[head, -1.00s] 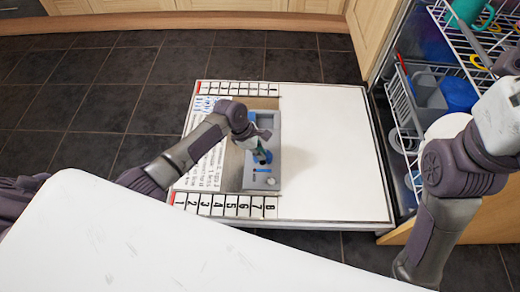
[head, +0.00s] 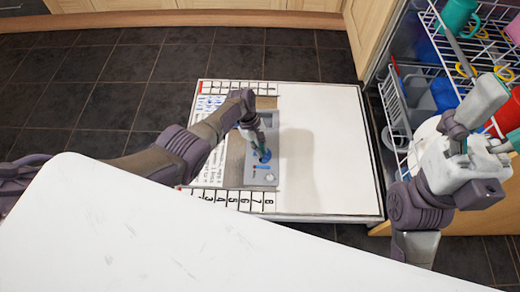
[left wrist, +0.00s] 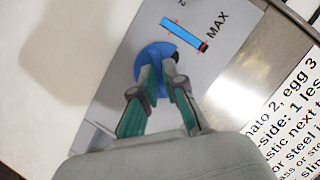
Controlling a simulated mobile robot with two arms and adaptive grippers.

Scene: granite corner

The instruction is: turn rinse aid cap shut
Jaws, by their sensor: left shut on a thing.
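The rinse aid cap (head: 266,157) is a round blue disc on the grey dispenser panel (head: 262,179). In the left wrist view the cap (left wrist: 142,62) is partly covered by my fingers. My left gripper (head: 263,150) reaches down from the left. It also shows in the left wrist view (left wrist: 158,72), its teal-padded fingers closed on the cap's raised middle. A blue level strip (left wrist: 180,36) with a red end mark beside "MAX" lies near the cap. My right gripper (head: 485,143) is at the right, away from the panel, with its teal fingers apart and empty.
The panel lies on the white open dishwasher door (head: 325,135), with numbered strips and a printed text sheet. Racks with cups (head: 460,17) stand open at the right. A white worktop (head: 160,235) fills the front. The dark tiled floor is clear.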

